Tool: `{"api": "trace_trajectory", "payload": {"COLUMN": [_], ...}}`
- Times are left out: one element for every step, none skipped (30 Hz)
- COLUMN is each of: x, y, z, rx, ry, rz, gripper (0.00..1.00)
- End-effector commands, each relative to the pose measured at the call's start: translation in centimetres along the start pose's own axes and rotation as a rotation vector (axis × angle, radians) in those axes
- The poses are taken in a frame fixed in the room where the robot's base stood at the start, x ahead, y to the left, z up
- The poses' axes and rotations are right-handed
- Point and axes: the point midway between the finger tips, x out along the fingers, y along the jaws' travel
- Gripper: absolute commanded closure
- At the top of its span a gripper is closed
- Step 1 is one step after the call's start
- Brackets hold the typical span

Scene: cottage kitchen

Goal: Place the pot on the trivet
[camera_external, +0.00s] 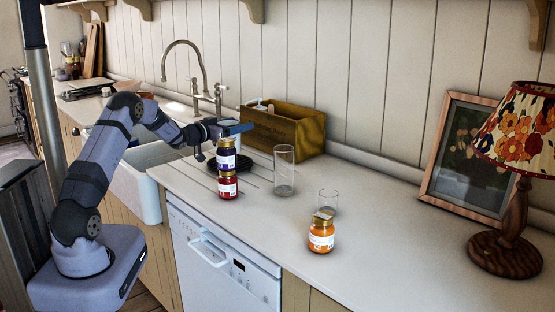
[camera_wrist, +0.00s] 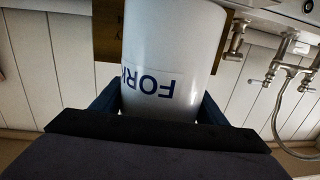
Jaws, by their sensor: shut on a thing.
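The pot (camera_wrist: 172,40) is white with blue lettering that starts "FORK", and it fills the middle of the wrist view. My gripper (camera_wrist: 160,108) is shut on it, one finger on each side. In the external view my gripper (camera_external: 235,129) is over the back of the counter, and only a pale bit of the pot (camera_external: 234,143) shows below the fingers. The trivet (camera_external: 243,162) is a dark round piece on the counter, partly hidden behind stacked jars. The pot is over or close to the trivet; whether they touch I cannot tell.
A purple jar (camera_external: 226,156) stands on a red jar (camera_external: 227,186) just in front of the trivet. A wooden box (camera_external: 290,132) is behind, a tall glass (camera_external: 284,172) to the right. A small glass (camera_external: 328,202) and an orange jar (camera_external: 321,235) stand further right.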

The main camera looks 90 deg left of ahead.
Motion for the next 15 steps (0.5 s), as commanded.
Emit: {"api": "trace_trajectory", "payload": {"x": [0.0, 0.0, 0.0, 0.0, 0.0, 0.0, 0.0, 0.1, 0.1, 0.1, 0.1, 0.1, 0.1, 0.2, 0.2], "y": [0.0, 0.0, 0.0, 0.0, 0.0, 0.0, 0.0, 0.0, 0.0, 0.0, 0.0, 0.0, 0.0, 0.0, 0.0], "z": [-0.2, -0.1, -0.1, -0.1, -0.1, 0.1, 0.3, 0.5, 0.9, 1.3, 1.6, 2.1, 2.5, 2.8, 3.1], "rx": [0.001, 0.001, 0.002, 0.002, 0.001, 0.001, 0.001, 0.0, -0.001, 0.0, -0.001, -0.002, -0.002, 0.0, 0.0], "ry": [0.005, 0.006, 0.006, 0.006, 0.006, 0.005, 0.005, 0.004, 0.003, 0.002, 0.002, 0.002, 0.002, 0.003, 0.003], "rz": [0.001, 0.001, 0.001, 0.001, 0.001, 0.001, 0.001, 0.001, 0.001, 0.001, 0.0, 0.001, 0.001, 0.001, 0.001], "gripper": [0.93, 0.93, 0.93, 0.93, 0.93, 0.93, 0.93, 0.93, 0.93, 0.93, 0.93, 0.93, 0.93, 0.93, 0.93]}}
